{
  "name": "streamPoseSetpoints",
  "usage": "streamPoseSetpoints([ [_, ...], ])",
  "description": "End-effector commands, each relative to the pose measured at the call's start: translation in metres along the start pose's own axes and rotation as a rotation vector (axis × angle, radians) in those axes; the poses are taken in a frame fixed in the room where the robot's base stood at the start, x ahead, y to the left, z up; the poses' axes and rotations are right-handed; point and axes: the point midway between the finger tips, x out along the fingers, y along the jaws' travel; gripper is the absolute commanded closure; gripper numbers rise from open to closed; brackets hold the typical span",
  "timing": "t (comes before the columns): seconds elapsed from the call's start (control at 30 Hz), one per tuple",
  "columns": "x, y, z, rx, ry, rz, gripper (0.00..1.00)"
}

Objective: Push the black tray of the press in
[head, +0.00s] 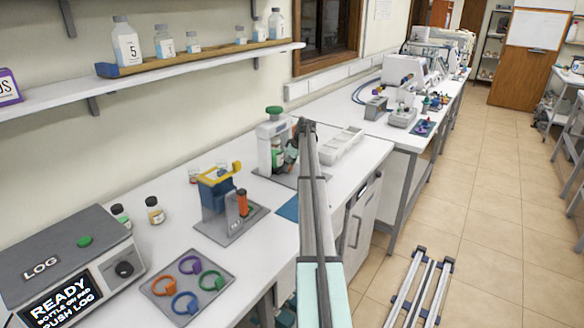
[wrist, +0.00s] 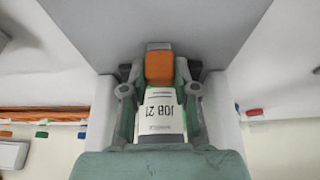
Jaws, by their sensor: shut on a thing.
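The white press (head: 268,143) with a green knob on top stands on the counter near the middle of the head view. My gripper (head: 291,154) is at its right side, partly hidden by my arm. In the wrist view my gripper (wrist: 160,75) is shut on a bottle (wrist: 160,112) with an orange cap and a white label reading "JOB 21". A grey surface lies just beyond the fingertips. A green and white bottle shape (head: 277,156) shows at the press in the head view. I cannot clearly make out the black tray; the press's right side is hidden.
A LOG device (head: 70,262), a mat with coloured rings (head: 188,283) and small bottles (head: 155,210) are nearer. A white compartment tray (head: 342,145) lies right of my arm.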

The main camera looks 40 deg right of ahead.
Motion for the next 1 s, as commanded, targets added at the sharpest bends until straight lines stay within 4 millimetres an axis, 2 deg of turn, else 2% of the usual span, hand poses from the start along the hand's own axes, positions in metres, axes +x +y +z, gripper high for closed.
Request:
streamPoseSetpoints([
  [0.2,0.001,0.000,-0.005,-0.001,0.006,0.000,1.00],
  [0.23,0.001,0.000,-0.005,-0.001,0.006,0.000,0.64],
  [0.3,0.001,0.000,-0.005,-0.001,0.006,0.000,0.46],
  [0.67,-0.003,0.000,-0.003,-0.001,0.004,0.001,0.46],
  [0.87,-0.025,0.000,-0.003,-0.001,0.005,0.001,0.46],
  [1.0,-0.052,0.000,-0.003,-0.001,0.006,0.002,0.46],
])
